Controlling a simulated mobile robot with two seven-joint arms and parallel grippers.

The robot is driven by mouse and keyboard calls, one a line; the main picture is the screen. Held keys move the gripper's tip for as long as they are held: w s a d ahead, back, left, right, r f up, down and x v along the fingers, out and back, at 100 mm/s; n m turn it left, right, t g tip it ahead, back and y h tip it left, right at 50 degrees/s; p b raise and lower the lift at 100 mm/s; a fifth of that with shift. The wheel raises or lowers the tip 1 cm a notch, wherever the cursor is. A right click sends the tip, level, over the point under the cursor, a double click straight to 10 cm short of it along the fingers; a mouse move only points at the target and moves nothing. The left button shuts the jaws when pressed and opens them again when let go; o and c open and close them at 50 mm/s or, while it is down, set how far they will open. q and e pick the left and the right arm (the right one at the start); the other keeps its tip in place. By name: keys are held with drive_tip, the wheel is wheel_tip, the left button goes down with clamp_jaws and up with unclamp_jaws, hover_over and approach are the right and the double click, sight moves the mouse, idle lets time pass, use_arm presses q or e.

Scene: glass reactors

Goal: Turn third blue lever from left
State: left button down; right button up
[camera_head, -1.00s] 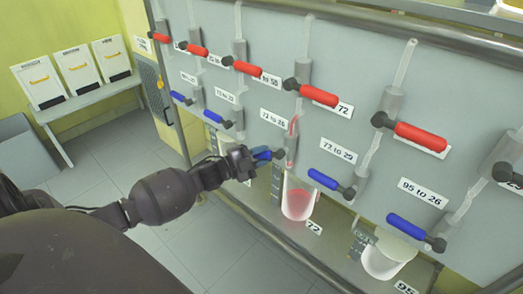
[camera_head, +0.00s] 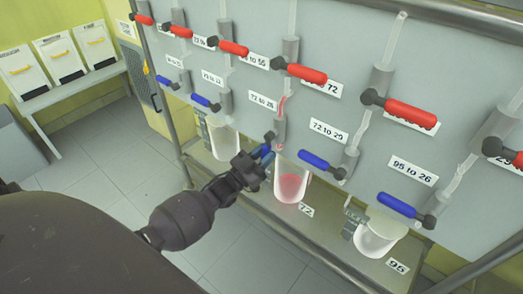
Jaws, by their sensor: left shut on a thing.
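The third blue lever from the left (camera_head: 267,154) is mostly hidden behind my left gripper (camera_head: 262,160). The gripper is shut on it, and only a small blue part shows. It sits below the label "72 to 26" and beside a grey valve body (camera_head: 279,131) with red liquid in its tube. The other blue levers are the first (camera_head: 168,82), the second (camera_head: 205,102), the fourth (camera_head: 314,163) and the fifth (camera_head: 397,205). My right gripper is not in view.
A glass vessel with pink-red liquid (camera_head: 291,184) stands below the held lever, close to my gripper. Other vessels stand at left (camera_head: 222,138) and right (camera_head: 375,238). Red levers (camera_head: 306,73) run along the panel above. The tiled floor (camera_head: 105,150) is clear.

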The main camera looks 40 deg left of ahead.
use_arm(q)
drive_tip(key=shift+d+f+n+y, duration=0.1)
drive_tip(key=shift+d+n+y, duration=0.25)
drive_tip(key=shift+n, duration=0.45)
drive_tip(key=shift+t, duration=0.3)
drive_tip(key=c, duration=0.9)
unclamp_jaws()
drive_tip(key=shift+s, duration=0.1)
drive_tip(key=v, duration=1)
drive_tip(key=shift+s, duration=0.35)
drive_tip(key=shift+a, duration=0.1)
